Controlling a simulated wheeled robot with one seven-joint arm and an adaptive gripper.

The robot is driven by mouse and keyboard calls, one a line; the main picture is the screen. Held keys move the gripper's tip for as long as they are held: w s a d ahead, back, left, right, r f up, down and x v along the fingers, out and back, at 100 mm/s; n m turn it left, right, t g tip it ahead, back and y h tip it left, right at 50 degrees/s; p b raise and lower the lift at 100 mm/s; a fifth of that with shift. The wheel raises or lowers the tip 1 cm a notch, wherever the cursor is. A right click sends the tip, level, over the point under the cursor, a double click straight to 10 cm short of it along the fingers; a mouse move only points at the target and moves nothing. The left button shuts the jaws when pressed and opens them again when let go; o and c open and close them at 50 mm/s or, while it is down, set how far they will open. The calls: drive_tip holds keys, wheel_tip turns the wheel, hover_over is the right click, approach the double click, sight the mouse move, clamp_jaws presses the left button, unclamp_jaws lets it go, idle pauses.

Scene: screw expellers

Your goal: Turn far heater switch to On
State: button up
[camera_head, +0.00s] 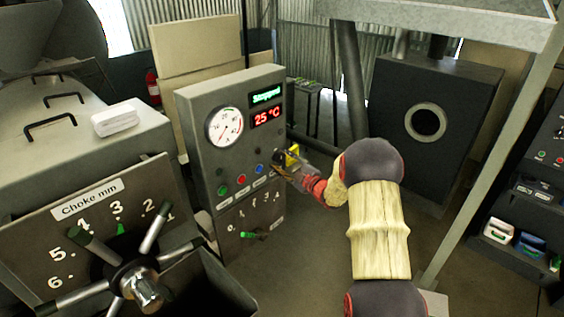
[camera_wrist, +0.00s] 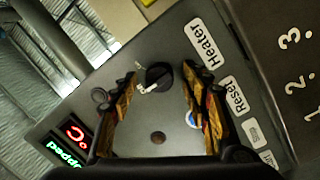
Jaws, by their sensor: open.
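The heater switch is a black round knob (camera_wrist: 158,77) with a pale pointer mark, on the grey panel beside the "Heater" label (camera_wrist: 206,43) in the wrist view. My gripper (camera_wrist: 160,73) is open, with one finger on each side of the knob and visible gaps between them. I cannot tell how deep the fingertips are relative to the knob. In the head view my gripper (camera_head: 284,163) is at the right side of the grey control cabinet (camera_head: 200,120). The switch is hard to make out there, and its set position is unclear.
The cabinet carries a round gauge (camera_head: 225,127), a green "Stopped" display (camera_head: 266,95), a red "25 °C" display (camera_head: 267,115) and coloured buttons. A blue button (camera_wrist: 191,119) is close to my right finger. A choke handwheel (camera_head: 135,280) stands at front left.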

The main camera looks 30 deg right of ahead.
drive_tip(key=shift+c, duration=0.9)
drive_tip(key=c, duration=1)
drive_tip(key=shift+o, duration=0.2)
drive_tip(key=shift+m, duration=0.3)
drive_tip(key=m+p, duration=0.2)
drive_tip(key=m, duration=0.3)
drive_tip(key=m+g+p, duration=0.1)
drive_tip(key=m+p, duration=0.1)
drive_tip(key=m, duration=0.3)
drive_tip(key=shift+r+g+y, duration=0.1)
drive_tip(key=shift+g+y, duration=0.2)
drive_tip(key=shift+y, duration=0.1)
drive_tip(key=shift+m, duration=0.3)
